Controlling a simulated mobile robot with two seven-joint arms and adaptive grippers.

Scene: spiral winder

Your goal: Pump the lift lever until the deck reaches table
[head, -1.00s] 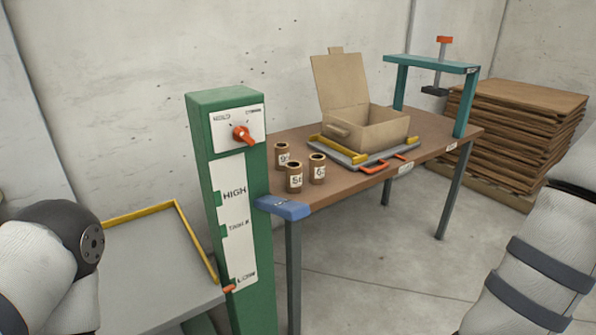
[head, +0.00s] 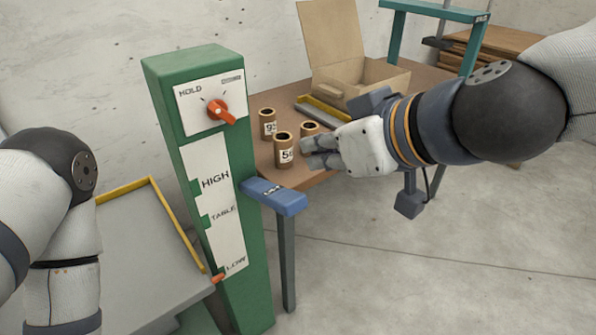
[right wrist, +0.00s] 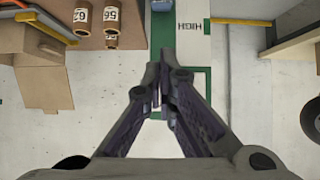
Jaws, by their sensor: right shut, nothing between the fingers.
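The green post (head: 255,290) carries a scale marked HIGH, TABLE and LOW, and its orange pointer (head: 218,278) sits by LOW. The grey deck (head: 140,255) with a yellow rail is left of the post, lower than the table (head: 312,178). A blue block with a small label (head: 275,195) juts from the post's right side at the table corner; I cannot tell whether it is the lift lever. My right gripper (head: 308,152) is shut and empty, beside the cans over the table edge; it also shows in the right wrist view (right wrist: 160,75). My left gripper is out of view.
An orange knob (head: 222,112) is on the post's upper panel, with HOLD at its left. Labelled brown cans (head: 284,150) stand close to my right gripper. An open cardboard box (head: 375,82) and a teal frame (head: 435,10) stand farther back. The floor at right is clear.

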